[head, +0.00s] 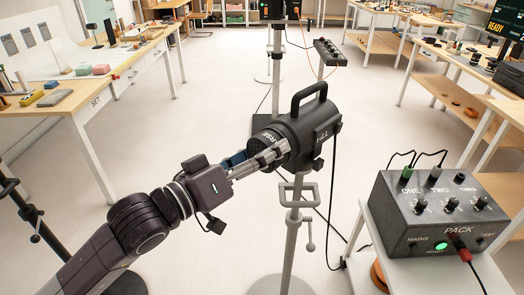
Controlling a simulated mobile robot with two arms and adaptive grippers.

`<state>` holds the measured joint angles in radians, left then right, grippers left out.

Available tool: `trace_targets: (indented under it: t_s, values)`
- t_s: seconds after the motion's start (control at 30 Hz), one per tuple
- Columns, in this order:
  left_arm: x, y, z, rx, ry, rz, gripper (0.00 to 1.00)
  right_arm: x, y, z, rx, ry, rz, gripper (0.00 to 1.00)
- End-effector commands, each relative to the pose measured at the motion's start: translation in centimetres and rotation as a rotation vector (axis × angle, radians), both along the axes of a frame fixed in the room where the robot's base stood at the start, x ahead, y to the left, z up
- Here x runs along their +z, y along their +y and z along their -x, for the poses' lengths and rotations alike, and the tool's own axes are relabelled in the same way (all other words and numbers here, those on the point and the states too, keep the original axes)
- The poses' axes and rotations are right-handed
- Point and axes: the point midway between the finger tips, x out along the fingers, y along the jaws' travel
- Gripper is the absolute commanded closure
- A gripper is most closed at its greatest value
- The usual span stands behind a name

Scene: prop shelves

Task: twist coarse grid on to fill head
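The fill head (314,138) is a black lamp head with a top handle, on a grey stand in the middle of the head view. The coarse grid (265,137) is a dark round piece at its left, front end, with the letters "RSE" visible. My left gripper (262,157) reaches in from the lower left, its grey fingers along the grid's near side. It appears shut on the grid; the far finger is mostly hidden. The grid sits against the head's front, but the seam is covered, so I cannot tell how it is seated. My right gripper is out of view.
A power pack (440,212) with a green light and cables stands on a white stand at the right. A workbench (135,62) is at the left, and more benches (440,45) stand at the right. Another lamp stand (276,70) is behind. Open floor lies between.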

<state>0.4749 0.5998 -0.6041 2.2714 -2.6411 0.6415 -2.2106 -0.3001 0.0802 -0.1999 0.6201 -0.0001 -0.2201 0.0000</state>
Motion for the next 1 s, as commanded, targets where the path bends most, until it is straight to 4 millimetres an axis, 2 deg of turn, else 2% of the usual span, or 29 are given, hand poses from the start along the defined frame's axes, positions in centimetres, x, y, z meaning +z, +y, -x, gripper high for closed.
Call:
trace_targets:
  t_s: [0.03, 0.1, 0.13, 0.47, 0.8, 1.0]
  values:
    - [0.0, 0.0, 0.0, -0.001, 0.0, 0.0, 0.31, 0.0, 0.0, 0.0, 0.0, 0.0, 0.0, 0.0]
    - [0.0, 0.0, 0.0, -0.001, 0.0, 0.001, 0.23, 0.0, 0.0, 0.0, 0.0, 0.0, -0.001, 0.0]
    - [0.0, 0.0, 0.0, -0.001, 0.0, 0.001, 0.23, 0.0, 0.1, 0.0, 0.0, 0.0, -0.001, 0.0]
    - [-0.1, 0.3, 0.3, -0.001, 0.001, 0.0, 0.23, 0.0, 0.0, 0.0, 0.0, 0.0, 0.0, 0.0]
    - [-0.1, 3.6, 3.6, -0.001, 0.002, -0.002, 0.23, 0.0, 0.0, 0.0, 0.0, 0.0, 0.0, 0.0]
    - [0.1, 5.0, 5.0, -0.001, 0.001, -0.001, 0.23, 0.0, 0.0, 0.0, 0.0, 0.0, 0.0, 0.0]
